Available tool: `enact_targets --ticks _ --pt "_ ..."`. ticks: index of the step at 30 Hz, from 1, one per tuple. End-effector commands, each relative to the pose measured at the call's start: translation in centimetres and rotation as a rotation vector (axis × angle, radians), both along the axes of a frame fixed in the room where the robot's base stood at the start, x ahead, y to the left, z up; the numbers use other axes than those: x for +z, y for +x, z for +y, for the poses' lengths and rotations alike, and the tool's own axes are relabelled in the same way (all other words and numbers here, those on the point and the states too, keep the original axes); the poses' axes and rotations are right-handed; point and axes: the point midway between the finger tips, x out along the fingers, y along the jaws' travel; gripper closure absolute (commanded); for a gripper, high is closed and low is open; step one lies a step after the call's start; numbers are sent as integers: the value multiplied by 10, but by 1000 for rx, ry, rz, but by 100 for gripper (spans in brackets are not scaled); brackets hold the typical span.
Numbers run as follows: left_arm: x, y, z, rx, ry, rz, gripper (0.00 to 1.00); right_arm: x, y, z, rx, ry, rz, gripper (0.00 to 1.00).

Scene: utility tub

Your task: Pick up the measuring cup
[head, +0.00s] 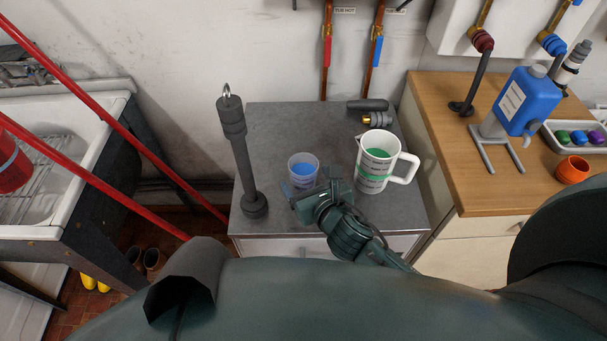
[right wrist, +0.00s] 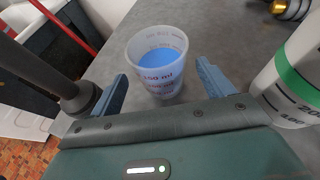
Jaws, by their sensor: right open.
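A small translucent measuring cup (head: 303,168) with blue liquid and printed volume marks stands upright on the grey cabinet top. It also shows in the right wrist view (right wrist: 157,58), with red marks on its side. My right gripper (head: 308,182) is open at the near side of the cup. In the right wrist view its two blue-grey fingers (right wrist: 163,75) point toward the cup, one on each side, with visible gaps. The cup is not held. My left gripper is not in view.
A white jug (head: 401,168) with a green band stands close right of the cup. A dark upright pipe (head: 241,160) stands to the left. Dark fittings (head: 368,105) lie behind. The grey cabinet top (head: 275,125) is clear behind the cup.

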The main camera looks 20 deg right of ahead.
Motion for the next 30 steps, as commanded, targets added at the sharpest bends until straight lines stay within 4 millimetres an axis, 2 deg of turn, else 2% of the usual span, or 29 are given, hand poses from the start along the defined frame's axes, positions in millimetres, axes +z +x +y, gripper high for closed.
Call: enact_targets --ticks 3,6,16,30 --pt "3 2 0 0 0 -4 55 -5 20 -1 -3 3 0 20" --pt "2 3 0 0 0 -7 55 -11 31 1 0 1 0 20" --pt "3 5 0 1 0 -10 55 -14 37 1 1 1 0 20" --pt "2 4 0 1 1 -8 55 -13 37 1 1 0 0 58"
